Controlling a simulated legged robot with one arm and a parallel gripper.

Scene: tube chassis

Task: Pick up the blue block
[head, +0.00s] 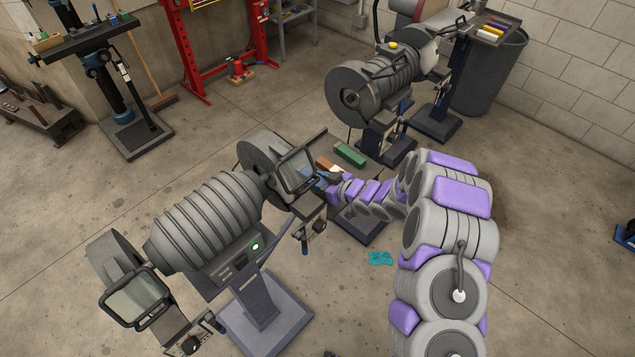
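A small dark blue piece (318,179), probably the blue block, shows beside the grinder's eye shield, right at the end of my arm. It is small and partly hidden. My gripper (328,186) is at the tip of my purple and grey arm, which reaches in from the lower right. It is next to or touching the blue piece; I cannot tell which. The fingers are too small and covered to show whether they are open or shut. A green block (350,155), an orange-brown block (324,163) and a whitish block (337,170) lie just behind the gripper.
A large pedestal grinder (210,220) stands close on the left of my gripper. Another grinder (375,90) stands behind. A tray (513,24) with coloured bars is at the back right, by a grey bin (492,75). A teal rag (380,258) lies on open floor.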

